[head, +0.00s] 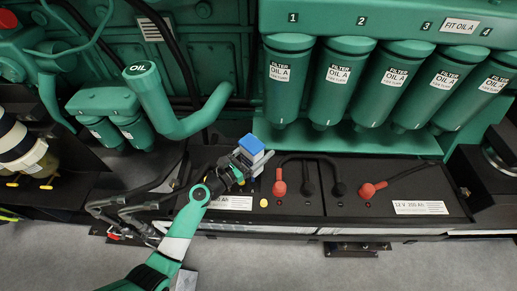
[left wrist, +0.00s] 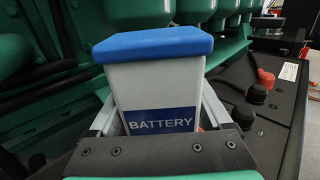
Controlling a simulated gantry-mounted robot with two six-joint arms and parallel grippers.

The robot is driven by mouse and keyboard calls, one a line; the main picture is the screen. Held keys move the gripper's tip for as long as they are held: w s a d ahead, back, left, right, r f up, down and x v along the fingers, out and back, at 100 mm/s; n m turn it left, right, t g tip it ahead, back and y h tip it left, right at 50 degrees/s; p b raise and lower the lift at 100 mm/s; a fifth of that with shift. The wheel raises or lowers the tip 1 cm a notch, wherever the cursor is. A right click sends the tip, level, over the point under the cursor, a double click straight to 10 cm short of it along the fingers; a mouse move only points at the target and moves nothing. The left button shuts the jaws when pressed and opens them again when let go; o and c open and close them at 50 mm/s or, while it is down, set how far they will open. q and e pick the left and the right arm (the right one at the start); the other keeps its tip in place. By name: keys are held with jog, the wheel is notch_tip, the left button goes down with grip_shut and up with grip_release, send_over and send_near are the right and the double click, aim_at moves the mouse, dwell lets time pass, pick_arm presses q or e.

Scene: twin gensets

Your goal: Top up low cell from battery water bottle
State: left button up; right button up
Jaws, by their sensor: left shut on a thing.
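My left gripper (head: 246,164) is shut on the battery water bottle, a white block-like bottle with a blue cap (head: 251,145). In the left wrist view the bottle (left wrist: 155,82) stands between the fingers, its "BATTERY" label facing the camera. The bottle looks roughly upright and is over the left part of the black battery top (head: 300,210). A small yellow cap (head: 264,202) is on the battery top just right of the gripper. I cannot tell which cell is low. The bottle's lower part and the battery behind my gripper are hidden. My right gripper is not in view.
Red terminal boots (head: 279,188) and black cables stand on the batteries. A second battery (head: 400,190) lies to the right. Green oil filters (head: 342,85) hang behind, above a green ledge. A green oil filler pipe (head: 165,105) rises behind left. Grey floor (head: 420,265) lies in front.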

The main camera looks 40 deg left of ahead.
pick_arm(q)
jog(key=shift+f+b, duration=0.45)
jog(key=shift+f, duration=0.3)
dwell(7.2)
